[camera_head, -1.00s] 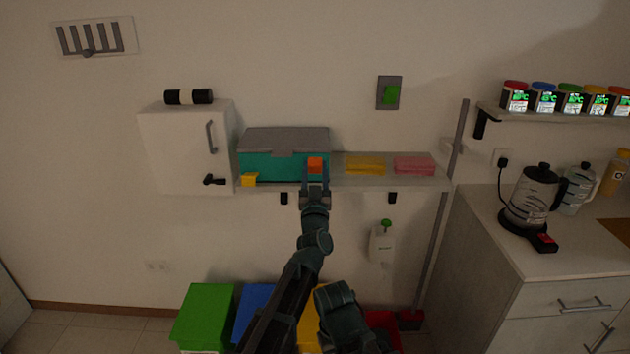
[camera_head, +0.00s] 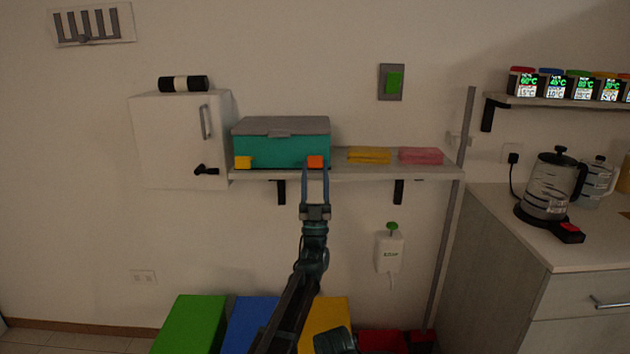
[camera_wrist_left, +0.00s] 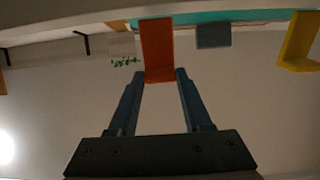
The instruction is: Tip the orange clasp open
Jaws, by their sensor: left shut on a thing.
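The teal box (camera_head: 285,151) with a grey lid (camera_head: 280,126) stands on the wall shelf, its lid down. The orange clasp (camera_head: 315,161) is at the right of its front, and a yellow clasp (camera_head: 243,162) is at the left. My left gripper (camera_head: 315,171) reaches up from below and is shut on the orange clasp. In the left wrist view the orange clasp (camera_wrist_left: 158,45) hangs from the teal box edge down between the fingertips (camera_wrist_left: 160,76). The yellow clasp (camera_wrist_left: 299,42) juts out at the right there. I cannot tell the orange clasp's exact tilt. My right gripper is not in view.
A yellow stack (camera_head: 369,156) and a pink stack (camera_head: 421,156) lie on the shelf (camera_head: 400,172) right of the box. A white cabinet (camera_head: 170,140) adjoins at left. Coloured bins (camera_head: 190,322) stand below. A counter (camera_head: 540,235) with a kettle is at right.

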